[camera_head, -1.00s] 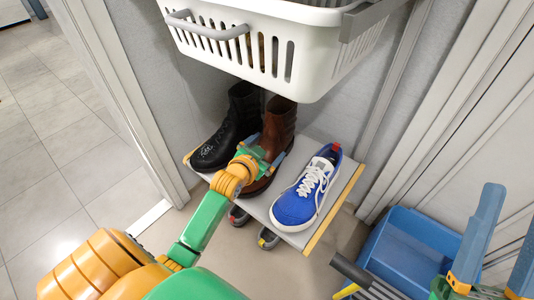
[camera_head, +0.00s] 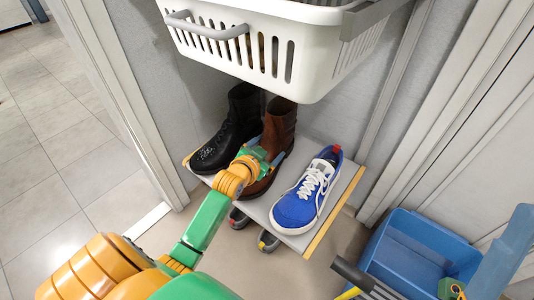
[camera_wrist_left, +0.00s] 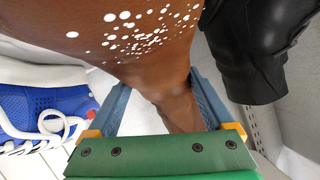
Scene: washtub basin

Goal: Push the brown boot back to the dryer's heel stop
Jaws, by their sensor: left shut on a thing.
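The brown boot (camera_head: 279,122) stands upright on the grey shoe board (camera_head: 342,205), between a black boot on its left and a blue sneaker on its right. My left gripper (camera_head: 264,160) is shut on the boot's lower front part. In the left wrist view, the blue fingers straddle the brown leather (camera_wrist_left: 160,70), which carries white dots. The gripper hides part of the boot in the head view. I cannot make out the heel stop. One blue finger of my right gripper (camera_head: 507,255) shows at the lower right, away from the board.
The black boot (camera_head: 238,118) stands close to the brown one. The blue sneaker (camera_head: 308,195) is at the board's right, with a gap. A white basket (camera_head: 290,45) hangs above the board. A blue bin (camera_head: 408,250) stands at lower right. Walls flank the nook.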

